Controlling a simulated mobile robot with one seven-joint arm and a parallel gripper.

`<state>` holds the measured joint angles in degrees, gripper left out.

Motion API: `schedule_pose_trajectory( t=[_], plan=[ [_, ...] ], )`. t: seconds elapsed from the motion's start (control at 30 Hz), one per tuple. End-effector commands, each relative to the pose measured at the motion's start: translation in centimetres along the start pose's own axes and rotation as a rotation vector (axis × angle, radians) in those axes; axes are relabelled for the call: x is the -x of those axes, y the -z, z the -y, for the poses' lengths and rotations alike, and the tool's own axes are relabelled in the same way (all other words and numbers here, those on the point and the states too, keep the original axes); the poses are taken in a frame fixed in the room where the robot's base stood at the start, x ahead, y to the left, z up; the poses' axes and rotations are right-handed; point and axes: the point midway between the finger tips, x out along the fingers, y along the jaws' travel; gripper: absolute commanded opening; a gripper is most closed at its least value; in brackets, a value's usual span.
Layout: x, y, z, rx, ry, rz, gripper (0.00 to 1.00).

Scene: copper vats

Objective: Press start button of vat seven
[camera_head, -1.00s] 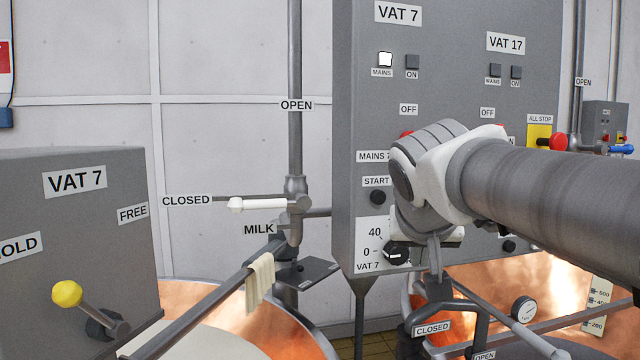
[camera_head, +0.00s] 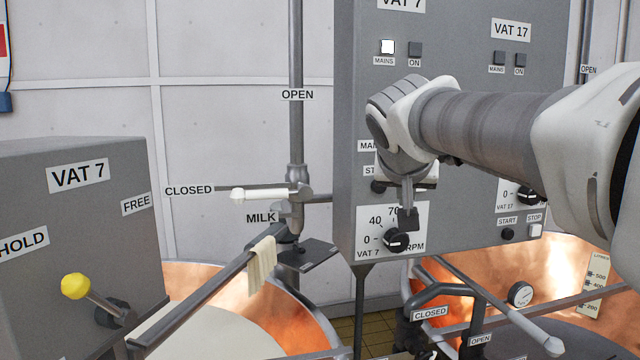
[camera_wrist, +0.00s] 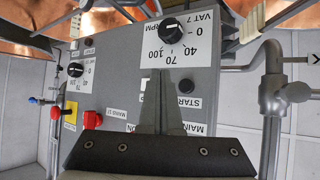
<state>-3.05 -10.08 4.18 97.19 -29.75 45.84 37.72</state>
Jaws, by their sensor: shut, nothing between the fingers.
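The grey control panel (camera_head: 455,110) for vats 7 and 17 stands ahead. In the wrist view, upside down, the button (camera_wrist: 183,87) shows whole, just right of the fingers. My gripper (camera_head: 408,222) is shut and empty, fingers pointing down in the head view, right of the button and apart from it in the picture. Whether it touches the panel I cannot tell. The fingers (camera_wrist: 165,76) cover the area beside START.
The vat 7 speed dial (camera_head: 396,240) sits just below my fingers. Vat 17's start button (camera_head: 507,235) and stop button (camera_head: 535,231) are to the right. A pipe with a white-handled valve (camera_head: 262,193) stands left of the panel. Copper vats are below.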

Motion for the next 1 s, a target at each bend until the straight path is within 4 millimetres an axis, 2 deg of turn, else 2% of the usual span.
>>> schedule_pose_trajectory(
  t=[0.2,0.5,1.0],
  plan=[
    [-2.2,1.9,1.7,0.002,0.000,0.003,0.00],
    [-4.4,3.2,3.3,0.001,0.001,0.001,0.00],
    [-4.8,3.5,3.5,0.001,0.000,0.000,0.00]
  ],
)
